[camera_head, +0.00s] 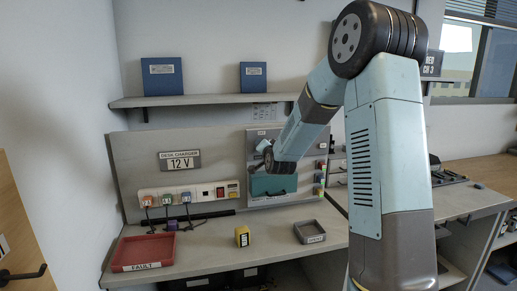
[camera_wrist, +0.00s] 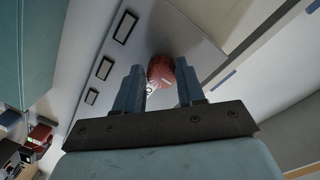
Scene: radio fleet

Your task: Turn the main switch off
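A round red knob (camera_wrist: 161,71), apparently the main switch, shows in the wrist view on a pale panel (camera_wrist: 100,62), with a white mark on its near side. My gripper (camera_wrist: 160,80) has its two fingers apart, one on each side of the knob in that view. Whether they touch it I cannot tell. In the head view my arm reaches to the grey wall panel (camera_head: 256,137) above the teal box (camera_head: 262,186). The knob is not clearly visible there, and my fingers are too small to make out.
A shelf (camera_head: 205,101) runs above.

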